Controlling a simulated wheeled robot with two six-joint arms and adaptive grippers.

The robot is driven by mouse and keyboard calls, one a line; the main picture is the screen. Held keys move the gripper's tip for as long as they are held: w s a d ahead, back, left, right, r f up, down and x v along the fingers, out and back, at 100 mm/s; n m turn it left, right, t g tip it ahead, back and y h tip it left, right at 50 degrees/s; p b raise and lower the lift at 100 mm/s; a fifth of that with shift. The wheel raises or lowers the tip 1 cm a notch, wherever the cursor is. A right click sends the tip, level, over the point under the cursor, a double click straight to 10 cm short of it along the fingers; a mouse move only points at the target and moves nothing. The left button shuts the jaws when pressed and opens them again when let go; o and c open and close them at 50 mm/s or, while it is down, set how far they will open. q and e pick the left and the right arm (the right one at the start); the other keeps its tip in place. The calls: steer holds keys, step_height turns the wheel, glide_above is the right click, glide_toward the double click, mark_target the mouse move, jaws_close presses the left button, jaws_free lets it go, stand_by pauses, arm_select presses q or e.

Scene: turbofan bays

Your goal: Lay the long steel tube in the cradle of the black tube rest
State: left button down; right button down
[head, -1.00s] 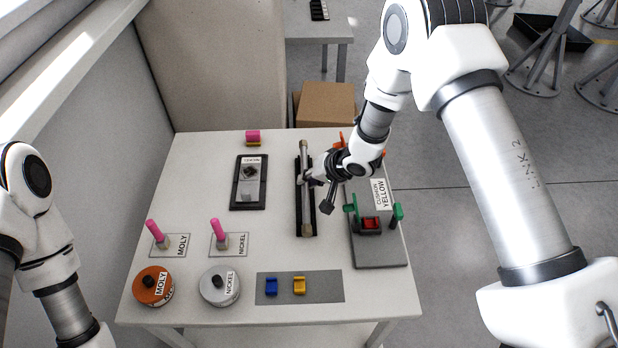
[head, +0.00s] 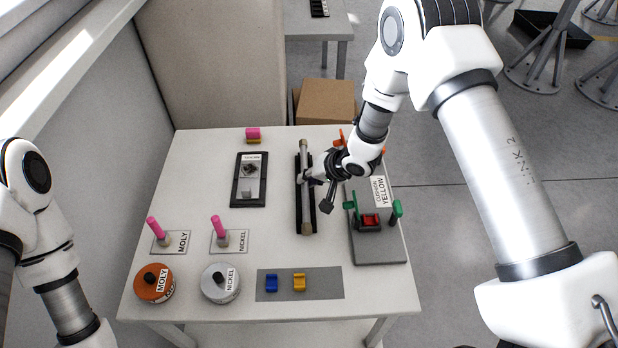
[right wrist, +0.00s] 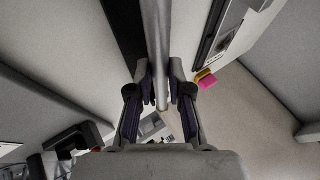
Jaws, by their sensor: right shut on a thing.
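The long steel tube (head: 305,210) runs front to back over the black tube rest (head: 313,216) in the middle of the table. My right gripper (head: 312,180) is shut on the tube near its middle. In the right wrist view the tube (right wrist: 157,40) passes between the two fingers (right wrist: 160,88), and the black rest (right wrist: 124,30) shows beside and behind it. The tube lies nearly parallel to the rest. I cannot tell whether it touches the cradle, which the tube and gripper partly hide. My left arm shows at the left edge, but its gripper is out of view.
Right of the rest stands a grey fixture (head: 380,250) with green posts and a red block. A dark framed plate (head: 249,198) lies to the left. Pink pegs, two round tins and a grey mat (head: 322,284) with blue and yellow pieces occupy the front.

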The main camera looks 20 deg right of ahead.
steer(key=c, duration=1.5)
jaws_free()
steer(key=shift+f, duration=0.15)
steer(key=o, duration=0.9)
step_height(320, 180, up, 7)
steer(key=p, duration=0.7)
